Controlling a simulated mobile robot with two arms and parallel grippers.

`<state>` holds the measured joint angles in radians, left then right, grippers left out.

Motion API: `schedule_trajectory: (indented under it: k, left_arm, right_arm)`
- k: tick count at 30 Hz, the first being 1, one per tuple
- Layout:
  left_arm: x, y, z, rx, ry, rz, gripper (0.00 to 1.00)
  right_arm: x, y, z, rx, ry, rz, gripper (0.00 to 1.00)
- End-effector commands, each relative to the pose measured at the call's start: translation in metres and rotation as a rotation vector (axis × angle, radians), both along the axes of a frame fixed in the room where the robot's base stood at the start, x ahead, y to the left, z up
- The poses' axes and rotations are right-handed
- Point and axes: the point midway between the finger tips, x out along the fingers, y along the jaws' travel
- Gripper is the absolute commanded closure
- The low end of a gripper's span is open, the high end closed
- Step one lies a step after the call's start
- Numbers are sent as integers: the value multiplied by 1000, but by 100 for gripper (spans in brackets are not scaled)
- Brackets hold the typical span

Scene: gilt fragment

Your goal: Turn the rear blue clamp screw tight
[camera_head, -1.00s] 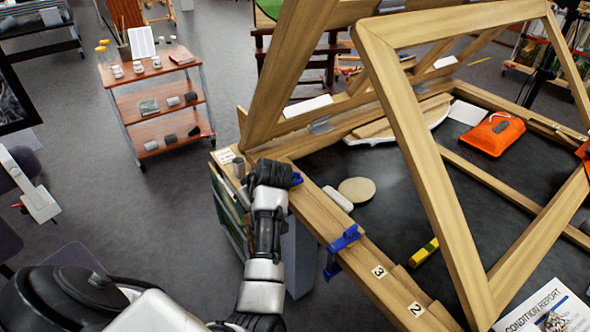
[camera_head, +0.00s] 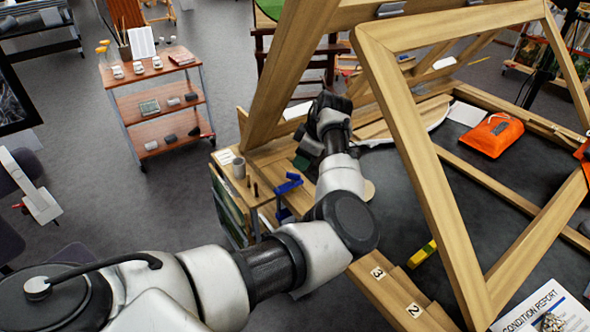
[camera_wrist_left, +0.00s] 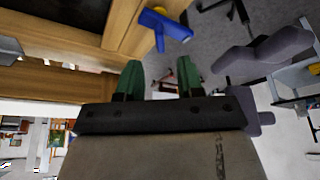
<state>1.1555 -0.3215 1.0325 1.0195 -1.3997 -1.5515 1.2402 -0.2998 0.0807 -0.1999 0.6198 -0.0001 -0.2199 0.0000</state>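The rear blue clamp (camera_head: 288,186) sits on the left edge of the wooden frame in the head view, its lower part hanging below the edge. A blue clamp with a yellow piece (camera_wrist_left: 165,25) also shows in the left wrist view, beyond the fingertips and apart from them. My left gripper (camera_head: 301,162) is just above and behind the rear clamp in the head view. Its green fingers (camera_wrist_left: 160,80) are spread with nothing between them. My arm hides the front clamp. My right gripper is not in view.
A large wooden frame (camera_head: 430,160) slants over the dark table top (camera_head: 400,200). A yellow tool (camera_head: 423,252) and an orange pouch (camera_head: 492,133) lie to the right. A shelf cart (camera_head: 160,100) stands farther back.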

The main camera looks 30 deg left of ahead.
Motion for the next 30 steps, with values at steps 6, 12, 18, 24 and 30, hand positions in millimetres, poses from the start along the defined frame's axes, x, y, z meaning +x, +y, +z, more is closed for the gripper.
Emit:
schedule_trajectory:
  k: [6,12,18,24,30]
  left_arm:
    - [-5,15,-35,-1,2,0,63]
    - [-6,22,-54,0,2,-1,63]
    - [-6,23,-58,0,0,-1,63]
    - [-6,23,-57,0,0,-1,74]
    - [-6,23,-57,0,0,-1,100]
  right_arm:
    - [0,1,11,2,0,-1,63]
    - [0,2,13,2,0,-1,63]
    - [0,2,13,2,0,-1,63]
    - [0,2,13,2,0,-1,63]
    - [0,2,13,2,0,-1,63]
